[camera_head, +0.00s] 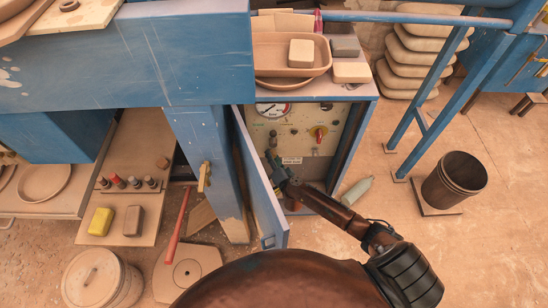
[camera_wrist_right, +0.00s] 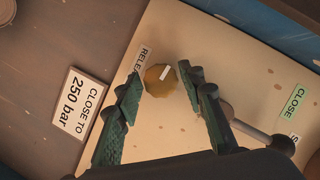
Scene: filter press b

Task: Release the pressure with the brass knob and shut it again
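The brass knob (camera_wrist_right: 158,82) is a round, scalloped knob with a white mark on the cream panel (camera_wrist_right: 215,60) in the right wrist view. A partly covered label reading "RELEA" (camera_wrist_right: 142,62) is beside it. My right gripper (camera_wrist_right: 160,82) points at the panel, its two dark green fingers apart on either side of the knob. I cannot tell whether the fingers touch it. In the head view my right gripper (camera_head: 275,168) is at the left part of the cabinet's panel (camera_head: 328,119) and hides the knob there. My left gripper is out of view.
The panel carries a pressure gauge (camera_head: 272,110) and a red knob (camera_head: 318,132). A lever (camera_wrist_right: 255,132) is right of my fingers in the wrist view. The open blue cabinet door (camera_head: 258,185) stands left of my arm. A grey-green bottle (camera_head: 357,190) lies on the floor.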

